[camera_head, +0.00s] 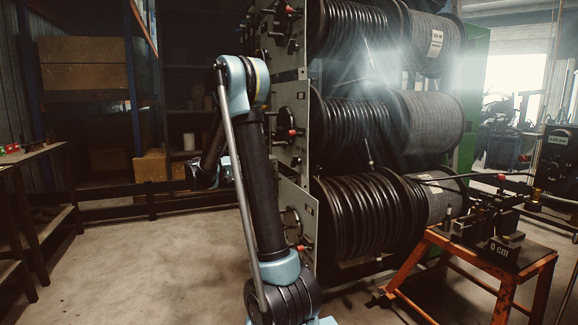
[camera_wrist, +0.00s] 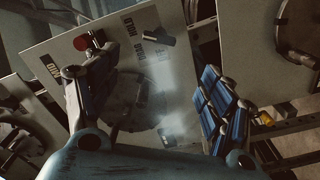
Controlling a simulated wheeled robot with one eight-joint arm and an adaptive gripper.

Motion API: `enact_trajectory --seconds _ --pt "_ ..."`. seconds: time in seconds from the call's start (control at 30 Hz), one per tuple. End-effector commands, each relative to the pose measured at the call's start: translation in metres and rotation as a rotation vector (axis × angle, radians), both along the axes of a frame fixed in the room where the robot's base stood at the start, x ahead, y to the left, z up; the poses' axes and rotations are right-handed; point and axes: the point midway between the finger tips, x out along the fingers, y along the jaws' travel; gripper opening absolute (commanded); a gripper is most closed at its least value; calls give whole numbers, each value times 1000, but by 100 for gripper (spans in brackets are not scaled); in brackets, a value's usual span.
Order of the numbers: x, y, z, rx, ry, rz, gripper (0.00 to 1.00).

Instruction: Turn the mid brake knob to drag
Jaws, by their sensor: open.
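The reel rack has stacked side panels in the head view; the middle panel (camera_head: 288,118) carries a red-tipped knob (camera_head: 292,132). In the wrist view a pale panel (camera_wrist: 60,42) fills the middle, tilted in the picture. It bears a red round end (camera_wrist: 82,43), a short dark bar (camera_wrist: 159,40) and lettering that seems to read HOLD and DRAG.
Black hose reels (camera_head: 355,125) fill the rack to the right of the panels. An orange stand (camera_head: 470,248) with a crimping tool (camera_head: 485,215) is at right. A bench (camera_head: 30,155) stands at far left. The floor left of my arm is clear.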

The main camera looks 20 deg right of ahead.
Motion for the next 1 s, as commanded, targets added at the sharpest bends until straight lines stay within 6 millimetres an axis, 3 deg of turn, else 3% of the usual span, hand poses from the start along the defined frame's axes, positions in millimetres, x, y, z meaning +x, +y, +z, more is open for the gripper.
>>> enact_trajectory --seconds 0.7,1.0 --pt "3 -125 0 1 1 -3 75" --pt "5 -152 0 1 1 0 75"
